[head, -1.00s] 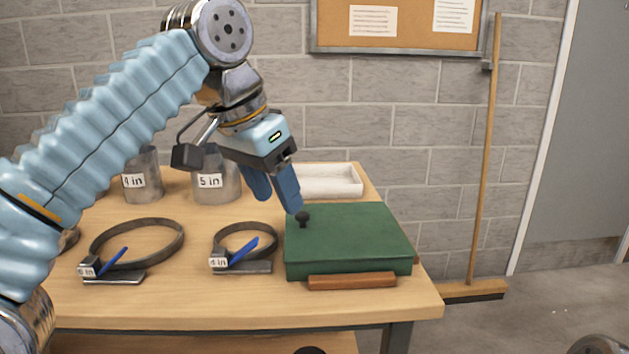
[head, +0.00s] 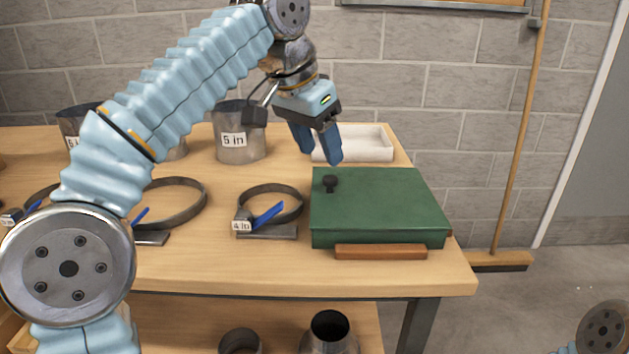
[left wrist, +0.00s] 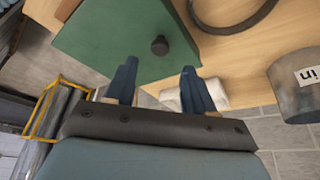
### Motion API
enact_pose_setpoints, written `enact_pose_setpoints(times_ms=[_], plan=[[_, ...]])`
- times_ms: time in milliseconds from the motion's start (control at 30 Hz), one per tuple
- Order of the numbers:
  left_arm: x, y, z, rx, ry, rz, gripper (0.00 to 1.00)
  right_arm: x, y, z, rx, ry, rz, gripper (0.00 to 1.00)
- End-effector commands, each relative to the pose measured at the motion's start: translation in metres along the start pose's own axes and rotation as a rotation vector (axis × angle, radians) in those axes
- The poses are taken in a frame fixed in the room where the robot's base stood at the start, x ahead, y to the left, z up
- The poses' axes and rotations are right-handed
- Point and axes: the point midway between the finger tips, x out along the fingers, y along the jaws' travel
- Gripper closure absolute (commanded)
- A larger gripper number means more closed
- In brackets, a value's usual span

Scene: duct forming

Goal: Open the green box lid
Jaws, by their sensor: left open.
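The green box (head: 378,207) stands on the right part of the wooden table with its lid closed. A small black knob (head: 330,183) sits on the lid near its left edge; it also shows in the left wrist view (left wrist: 160,46). My left gripper (head: 321,155) is open and empty, above and just behind the knob. In the left wrist view its two blue fingers (left wrist: 160,80) are spread, with the knob beyond the gap between them. A part of my right arm shows at the lower right, but its gripper is out of view.
A brown wooden bar (head: 380,252) lies along the box's front. A white tray (head: 367,146) stands behind the box. A 4 in ring clamp (head: 269,213) lies left of the box, and a 5 in metal cylinder (head: 240,132) stands behind it.

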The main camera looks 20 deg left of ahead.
Motion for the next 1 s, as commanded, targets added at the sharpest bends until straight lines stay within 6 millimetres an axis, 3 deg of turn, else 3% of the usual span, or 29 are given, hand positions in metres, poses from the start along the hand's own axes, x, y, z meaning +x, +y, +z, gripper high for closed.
enact_pose_setpoints(times_ms=[67, 233, 433, 800, 1000], plan=[[0.022, -0.003, -0.002, 0.001, -0.002, 0.001, 0.46, 0.01, 0.004, 0.0, 0.001, 0.0, 0.0, 0.57], [0.047, -0.006, -0.002, 0.002, 0.001, 0.0, 0.46, 0.028, 0.012, 0.0, 0.003, 0.003, 0.002, 0.57], [0.058, -0.006, 0.002, 0.001, 0.0, 0.0, 0.46, 0.04, 0.017, 0.0, 0.006, 0.005, 0.004, 0.57], [0.059, -0.006, 0.002, 0.0, 0.0, 0.0, 0.46, 0.04, 0.018, 0.0, 0.006, 0.005, 0.005, 0.57], [0.059, -0.006, 0.002, 0.0, 0.0, 0.0, 0.77, 0.04, 0.018, 0.0, 0.006, 0.005, 0.005, 0.57]])
